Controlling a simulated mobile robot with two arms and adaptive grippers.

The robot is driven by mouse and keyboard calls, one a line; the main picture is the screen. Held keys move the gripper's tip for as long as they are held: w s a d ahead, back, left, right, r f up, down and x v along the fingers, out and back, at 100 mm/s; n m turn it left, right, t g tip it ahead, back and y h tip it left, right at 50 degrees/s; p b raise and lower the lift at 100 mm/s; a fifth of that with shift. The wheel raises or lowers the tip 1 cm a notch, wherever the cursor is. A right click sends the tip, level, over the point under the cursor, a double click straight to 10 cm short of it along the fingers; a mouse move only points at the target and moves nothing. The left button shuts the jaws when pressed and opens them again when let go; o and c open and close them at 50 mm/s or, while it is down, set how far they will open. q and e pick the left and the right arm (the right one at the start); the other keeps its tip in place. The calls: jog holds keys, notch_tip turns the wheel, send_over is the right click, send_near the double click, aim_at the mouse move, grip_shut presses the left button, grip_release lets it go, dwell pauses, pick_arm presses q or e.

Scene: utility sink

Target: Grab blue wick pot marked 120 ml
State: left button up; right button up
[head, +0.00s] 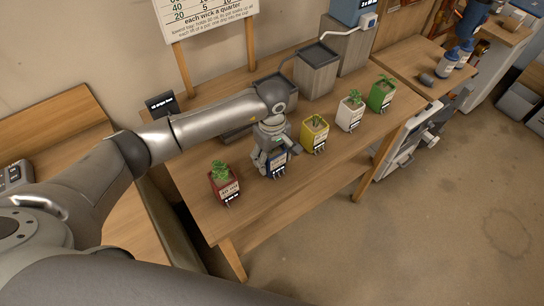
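The blue wick pot (279,171) stands on the wooden table in a row of pots, between a red pot (228,189) and a yellow pot (312,139). It has a dark label on its front, too small to read. My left gripper (269,158) points down right over the blue pot and hides its top and plant. Its fingers are beside the pot; whether they touch it cannot be told. My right gripper does not show.
A white pot (345,119) and a green pot (380,97) stand further right in the row. Grey box-like containers (316,75) stand behind. A small black sign (161,104) is at the back left. The table's front strip (262,226) is bare.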

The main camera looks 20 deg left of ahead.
pick_arm(q)
jog(key=c, duration=0.7)
jog(key=shift+r, duration=0.15)
